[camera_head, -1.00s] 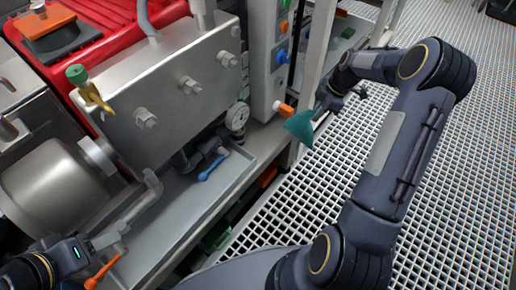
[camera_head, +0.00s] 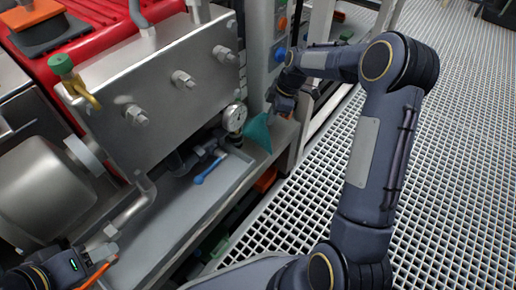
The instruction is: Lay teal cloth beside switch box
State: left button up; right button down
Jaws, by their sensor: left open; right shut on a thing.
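The teal cloth (camera_head: 257,133) hangs as a small bunched triangle from my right gripper (camera_head: 271,115), which is shut on it. It is just right of the round gauge (camera_head: 234,118), over the grey ledge in front of the switch box (camera_head: 258,62). I cannot tell whether its lower edge touches the ledge. The switch box is a tall grey box with coloured buttons, partly hidden by my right arm. My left gripper (camera_head: 108,240) is open at the lower left, close to the pipe and an orange-handled part (camera_head: 98,274).
A metal tray (camera_head: 180,222) holds a blue-handled tool (camera_head: 209,169). A steel block with bolts (camera_head: 150,85) and a yellow valve with a green knob (camera_head: 62,66) stand at the left. Open white floor grating (camera_head: 440,190) lies to the right.

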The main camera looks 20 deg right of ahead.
jog(key=shift+w+a+f+b, duration=0.25)
jog(key=shift+a+f+b, duration=0.45)
jog(key=shift+f, duration=0.2)
jog(key=shift+w+a+f+b, duration=0.25)
jog(key=shift+a+f+b, duration=0.35)
jog(key=shift+a+f, duration=0.2)
jog(key=c, duration=0.8)
grip_release()
jog(key=shift+o, duration=0.2)
jog(key=p+v, duration=0.3)
jog(key=v, duration=0.4)
jog(key=shift+d+r, duration=0.15)
jog(key=shift+r, duration=0.15)
jog(key=shift+s, duration=0.15)
